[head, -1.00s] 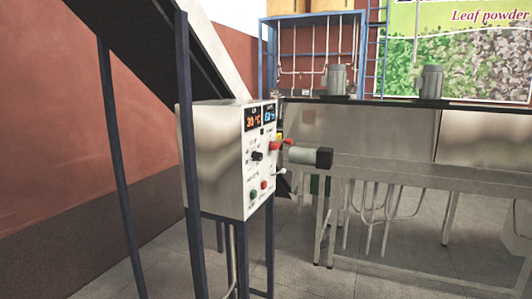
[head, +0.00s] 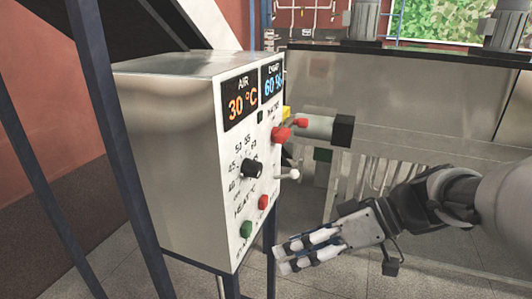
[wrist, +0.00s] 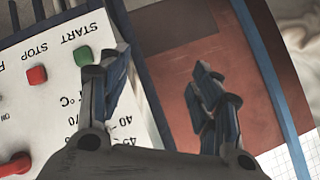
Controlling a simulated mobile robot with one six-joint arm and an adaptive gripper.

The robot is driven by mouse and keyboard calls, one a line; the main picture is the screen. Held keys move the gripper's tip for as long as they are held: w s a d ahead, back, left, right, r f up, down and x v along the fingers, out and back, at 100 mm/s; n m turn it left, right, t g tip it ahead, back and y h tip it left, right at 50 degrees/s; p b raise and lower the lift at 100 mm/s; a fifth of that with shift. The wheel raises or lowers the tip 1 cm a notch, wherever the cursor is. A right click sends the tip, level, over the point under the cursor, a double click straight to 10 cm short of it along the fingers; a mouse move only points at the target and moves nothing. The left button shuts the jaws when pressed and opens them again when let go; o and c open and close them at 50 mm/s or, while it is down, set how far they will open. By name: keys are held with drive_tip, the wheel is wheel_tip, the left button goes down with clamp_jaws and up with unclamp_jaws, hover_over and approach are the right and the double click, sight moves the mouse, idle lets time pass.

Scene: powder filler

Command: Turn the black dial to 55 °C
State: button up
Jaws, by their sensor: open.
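The black dial (head: 252,168) sticks out of the front of the white control box, with numbers around its upper left. The dial's pointer is too small to read surely. The AIR display (head: 242,105) above it reads 30 °C. My gripper (head: 284,256) is open and empty, right of and below the dial, apart from the panel. In the wrist view my gripper (wrist: 162,68) has its fingers spread, with the panel upside down at the left. The printed dial numbers (wrist: 122,130) show by the left finger there; the dial itself is hidden.
A green START button (head: 247,230) and a red STOP button (head: 263,202) sit below the dial. A red knob (head: 281,134) and a white-tipped lever (head: 293,174) project to its right. A blue post (head: 105,110) stands left of the box (head: 175,160). Open floor lies below my gripper.

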drive_tip(key=w+d+r+n+t+y, duration=0.1)
drive_tip(key=w+d+y, duration=0.1)
drive_tip(key=w, duration=0.3)
drive_tip(key=w+d+r+n+t+y, duration=0.1)
drive_tip(key=w+d+r+n+y, duration=0.1)
drive_tip(key=w, duration=0.2)
drive_tip(key=n+t+y, duration=0.2)
drive_tip(key=t, duration=0.1)
approach(260, 172)
drive_tip(key=p+x, duration=0.1)
drive_tip(key=x, duration=0.9)
drive_tip(key=shift+a, duration=0.2)
drive_tip(key=shift+c, duration=0.2)
drive_tip(key=c, duration=1)
